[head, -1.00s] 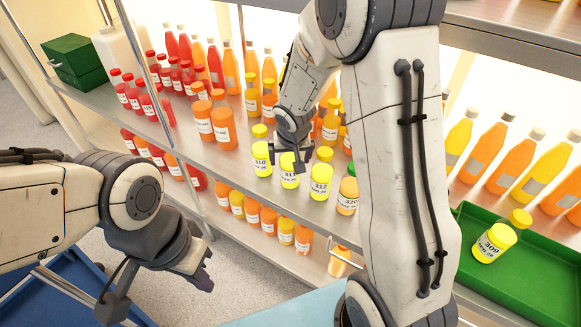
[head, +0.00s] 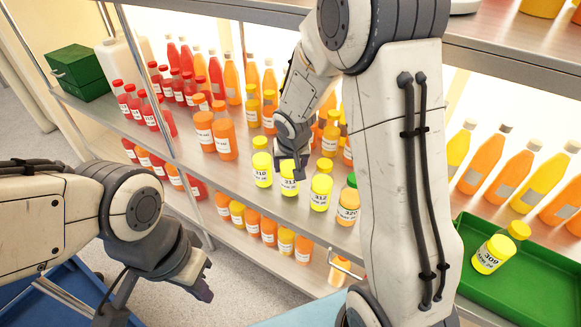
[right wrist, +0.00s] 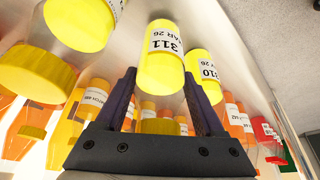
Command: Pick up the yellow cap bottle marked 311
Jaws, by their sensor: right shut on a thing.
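The yellow cap bottle marked 311 (head: 289,187) stands on the middle shelf in the head view, between bottles 310 (head: 262,176) and 312 (head: 321,192). My right gripper (head: 293,172) comes down over it and hides its top. In the right wrist view the 311 label (right wrist: 165,42) is readable, and the two dark fingers (right wrist: 160,88) lie on either side of the bottle's cap end, shut on it. I cannot tell whether its base is clear of the shelf. My left gripper (head: 203,283) hangs at the lower left, away from the bottles; its jaw opening is unclear.
A bottle with a green cap, marked 320 (head: 347,205), stands right of 312. Orange and red bottles crowd behind and to the left. A green tray (head: 490,305) at the right holds bottle 309 (head: 490,258). Another shelf edge (head: 510,48) runs above.

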